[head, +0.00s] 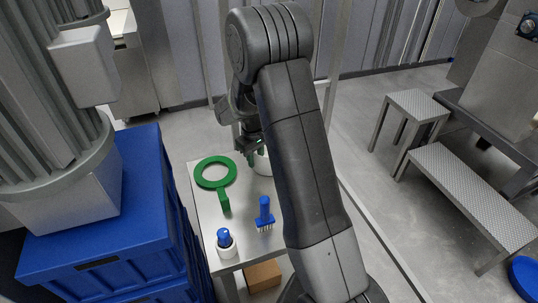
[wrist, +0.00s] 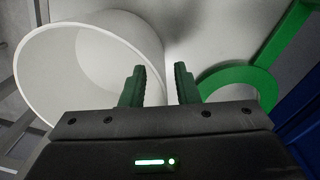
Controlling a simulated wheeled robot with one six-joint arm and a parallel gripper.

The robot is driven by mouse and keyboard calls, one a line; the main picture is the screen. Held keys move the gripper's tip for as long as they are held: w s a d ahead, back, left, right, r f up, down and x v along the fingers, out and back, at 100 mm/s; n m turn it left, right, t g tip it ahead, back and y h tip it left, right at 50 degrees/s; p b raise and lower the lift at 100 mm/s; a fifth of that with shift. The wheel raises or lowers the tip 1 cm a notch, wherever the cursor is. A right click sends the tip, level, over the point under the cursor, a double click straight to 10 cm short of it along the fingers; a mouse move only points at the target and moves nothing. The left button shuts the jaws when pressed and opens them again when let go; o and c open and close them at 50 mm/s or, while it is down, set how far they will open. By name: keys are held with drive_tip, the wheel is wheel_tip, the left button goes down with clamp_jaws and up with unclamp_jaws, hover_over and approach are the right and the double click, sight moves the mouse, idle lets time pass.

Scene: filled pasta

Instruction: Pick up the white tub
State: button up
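The white tub (wrist: 62,62) is at the left of the wrist view, with its open mouth and pale inside showing. In the head view only a small part of the tub (head: 263,165) shows on the metal table, mostly hidden by my arm. My gripper (wrist: 160,68) has its two green fingers apart with a gap between them. The left finger overlaps the tub's side in the picture and the right finger is over the bare tabletop. I cannot tell whether either finger touches the tub. In the head view my gripper (head: 252,153) is at the tub.
A green ring with a handle (head: 224,201) lies on the table (head: 205,215), also seen in the wrist view (wrist: 207,86). A blue brush (head: 265,215) and a white bottle with a blue top (head: 226,245) stand nearer. Blue crates (head: 110,240) stand left of the table.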

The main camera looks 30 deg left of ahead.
clamp_jaws()
drive_tip(key=shift+r, duration=0.1)
